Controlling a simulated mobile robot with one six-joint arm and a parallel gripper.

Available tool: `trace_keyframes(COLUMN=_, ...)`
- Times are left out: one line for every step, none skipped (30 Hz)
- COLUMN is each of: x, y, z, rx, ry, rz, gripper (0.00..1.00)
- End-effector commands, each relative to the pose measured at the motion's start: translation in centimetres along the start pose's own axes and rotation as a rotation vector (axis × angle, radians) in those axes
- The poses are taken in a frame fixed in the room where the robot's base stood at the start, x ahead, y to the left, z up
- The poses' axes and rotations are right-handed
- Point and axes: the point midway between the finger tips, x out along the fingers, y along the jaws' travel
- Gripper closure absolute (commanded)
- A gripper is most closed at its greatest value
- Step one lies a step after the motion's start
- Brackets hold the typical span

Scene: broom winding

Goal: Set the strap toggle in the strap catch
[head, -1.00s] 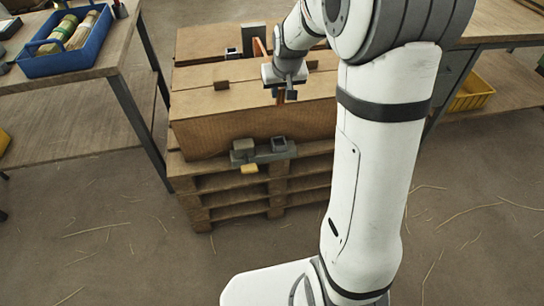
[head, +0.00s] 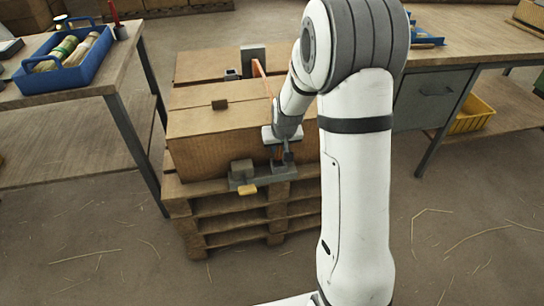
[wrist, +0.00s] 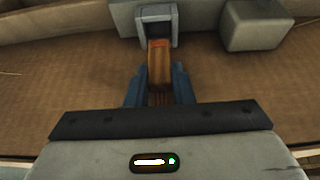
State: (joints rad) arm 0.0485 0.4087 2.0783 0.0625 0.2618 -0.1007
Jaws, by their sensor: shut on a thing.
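In the wrist view the strap toggle (wrist: 159,68), a brown block with an orange-red end, sits between the two blue fingers of my gripper (wrist: 160,85), which is shut on it. The strap catch (wrist: 157,12), a grey square frame, is just beyond the toggle's end; I cannot tell if the end is inside it. In the head view my gripper (head: 281,158) is low at the front of the cardboard boxes, close over the catch's grey mount (head: 264,180). It hides most of the catch and toggle. The orange strap (head: 260,72) shows at the back.
Cardboard boxes (head: 215,138) stand on a wooden pallet (head: 222,228). A grey block (head: 242,168) and a yellow tab (head: 247,190) are left of the catch. A table with a blue tray (head: 65,62) is at left, a bench with a grey drawer (head: 425,100) at right.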

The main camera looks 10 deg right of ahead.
Motion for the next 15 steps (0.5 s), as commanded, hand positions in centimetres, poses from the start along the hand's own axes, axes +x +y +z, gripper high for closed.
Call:
trace_keyframes(x=1.1, y=0.0, z=0.5, rx=0.0, ry=-0.004, rz=0.0, gripper=1.0)
trace_keyframes(x=1.6, y=0.0, z=0.7, rx=0.0, ry=-0.003, rz=0.0, gripper=1.0)
trace_keyframes(x=2.2, y=0.0, z=1.0, rx=0.0, ry=-0.004, rz=0.0, gripper=1.0)
trace_keyframes(x=2.6, y=0.0, z=1.2, rx=0.001, ry=-0.004, rz=0.0, gripper=1.0)
trace_keyframes(x=2.9, y=0.0, z=1.3, rx=0.001, ry=-0.003, rz=0.0, gripper=1.0)
trace_keyframes(x=3.1, y=-0.1, z=1.4, rx=0.001, ry=-0.002, rz=-0.001, gripper=1.0)
trace_keyframes(x=3.2, y=-0.1, z=1.4, rx=0.001, ry=-0.001, rz=-0.001, gripper=1.0)
trace_keyframes(x=3.1, y=-0.1, z=1.4, rx=0.001, ry=-0.001, rz=-0.001, gripper=1.0)
trace_keyframes(x=3.1, y=-0.1, z=1.3, rx=0.001, ry=0.0, rz=-0.001, gripper=1.0)
trace_keyframes(x=3.0, y=-0.1, z=1.3, rx=0.0, ry=0.0, rz=-0.001, gripper=1.0)
trace_keyframes(x=3.0, y=-0.1, z=1.3, rx=0.0, ry=0.0, rz=-0.001, gripper=1.0)
trace_keyframes(x=3.0, y=-0.1, z=1.3, rx=0.0, ry=0.0, rz=-0.001, gripper=1.0)
trace_keyframes(x=3.0, y=-0.1, z=1.3, rx=0.0, ry=0.0, rz=-0.001, gripper=1.0)
trace_keyframes(x=3.1, y=-0.1, z=1.3, rx=0.0, ry=-0.001, rz=-0.001, gripper=1.0)
trace_keyframes(x=3.2, y=-0.1, z=1.4, rx=0.0, ry=-0.001, rz=-0.001, gripper=1.0)
